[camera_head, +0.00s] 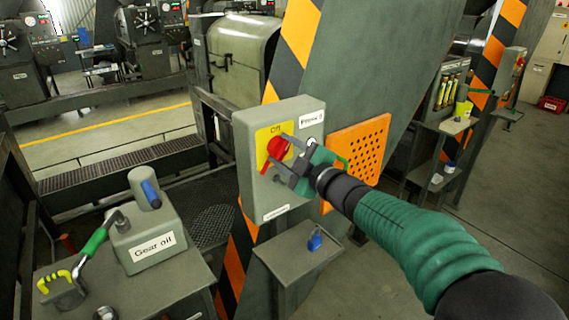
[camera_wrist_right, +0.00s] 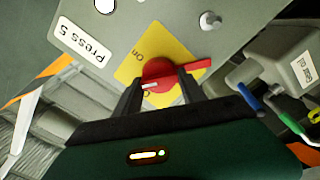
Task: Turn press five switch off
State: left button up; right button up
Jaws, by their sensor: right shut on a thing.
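The press five switch is a red rotary knob (camera_head: 278,148) on a yellow plate (camera_head: 262,135) on a grey box (camera_head: 244,150) labelled "Press 5". "Off" reads at the top of the plate in the head view. My right gripper (camera_head: 287,160) reaches in from the right and is shut on the knob. In the right wrist view, seen upside down, the fingers (camera_wrist_right: 161,90) sit on either side of the red knob (camera_wrist_right: 160,70), whose handle juts right. "On" shows upside down on the plate; the other label is mostly hidden. My left gripper is not in view.
A table (camera_head: 190,283) at the lower left holds a "Gear oil" can (camera_head: 148,240) and a green-handled tool (camera_head: 96,241). A small shelf (camera_head: 290,250) with a blue item (camera_head: 315,241) juts out below the box. An orange perforated panel (camera_head: 362,150) is right of it.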

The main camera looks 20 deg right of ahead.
jog(key=n+b, duration=0.1)
jog(key=n, duration=0.1)
jog(key=n+b, duration=0.1)
jog(key=b, duration=0.1)
jog(key=shift+f+n, duration=0.4)
jog(key=shift+a+n+b, duration=0.1)
jog(key=shift+n+b, duration=1.4)
jog(key=shift+n, duration=0.2)
jog(key=o, duration=1.1)
jog(key=shift+o, duration=1.2)
jog(key=shift+w, duration=0.1)
jog(key=shift+r, duration=0.1)
jog(key=v, duration=1.6)
jog(key=shift+s+b, duration=0.4)
